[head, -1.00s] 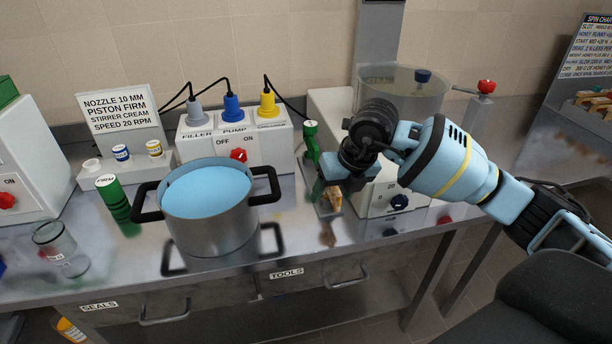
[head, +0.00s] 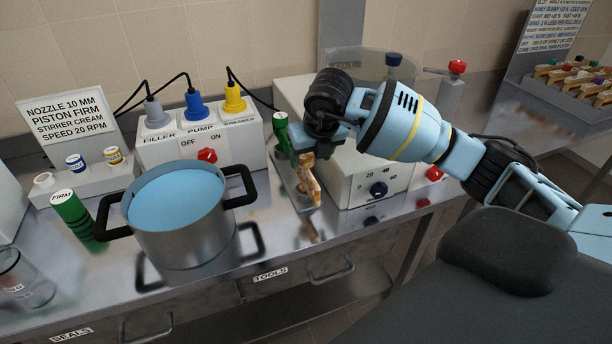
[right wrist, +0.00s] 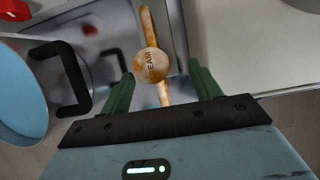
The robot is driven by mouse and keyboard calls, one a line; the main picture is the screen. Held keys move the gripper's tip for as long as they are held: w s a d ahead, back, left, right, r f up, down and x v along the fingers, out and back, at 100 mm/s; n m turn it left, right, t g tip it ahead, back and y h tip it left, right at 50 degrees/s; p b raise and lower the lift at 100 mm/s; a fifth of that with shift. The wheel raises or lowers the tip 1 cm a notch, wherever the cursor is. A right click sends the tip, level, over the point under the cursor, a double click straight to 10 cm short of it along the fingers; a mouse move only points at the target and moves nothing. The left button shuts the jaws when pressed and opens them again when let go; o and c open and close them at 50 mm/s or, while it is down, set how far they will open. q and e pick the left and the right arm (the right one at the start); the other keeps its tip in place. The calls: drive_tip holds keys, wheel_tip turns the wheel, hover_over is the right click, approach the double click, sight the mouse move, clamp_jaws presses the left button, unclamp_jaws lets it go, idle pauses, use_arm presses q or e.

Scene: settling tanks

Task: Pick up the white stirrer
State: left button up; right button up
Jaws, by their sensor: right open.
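A stirrer-like piece (head: 311,186) stands on the steel bench between the pump box and the mixer base. It looks mottled orange-brown, not white. In the right wrist view its round knob (right wrist: 152,65) has lettering that reads "EAM", and a thin bar runs out on both sides of the knob. My right gripper (right wrist: 163,86) is open, with its green fingers either side of the bar's near end and no visible grip on it. In the head view my right gripper (head: 302,150) is just above the piece and partly hides it. My left gripper is not in view.
A pot (head: 182,225) of blue liquid stands left of the gripper. The pump box (head: 215,150) with cables is behind it. The mixer base (head: 360,175) is close on the right. A sign (head: 65,120) reads "STIRRER CREAM".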

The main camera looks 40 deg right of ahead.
drive_tip(key=x, duration=0.3)
drive_tip(key=shift+w+a+f, duration=0.25)
drive_tip(key=shift+w+a, duration=0.05)
drive_tip(key=shift+w, duration=0.15)
drive_tip(key=shift+w+d+f, duration=0.1)
drive_tip(key=shift+w+f, duration=0.1)
drive_tip(key=shift+f, duration=0.25)
drive_tip(key=shift+c, duration=0.4)
drive_tip(key=c, duration=1.1)
drive_tip(key=shift+o, duration=0.2)
drive_tip(key=shift+r, duration=0.1)
drive_tip(key=shift+r, duration=0.55)
wheel_tip(320, 180, up, 2)
drive_tip(key=shift+r, duration=0.1)
drive_tip(key=s+a, duration=0.2)
drive_tip(key=s, duration=0.5)
drive_tip(key=s+a+r, duration=0.1)
drive_tip(key=s+a, duration=0.2)
drive_tip(key=s, duration=0.5)
drive_tip(key=shift+a+r+b, duration=0.15)
drive_tip(key=shift+r+b, duration=0.1)
drive_tip(key=shift+b, duration=0.1)
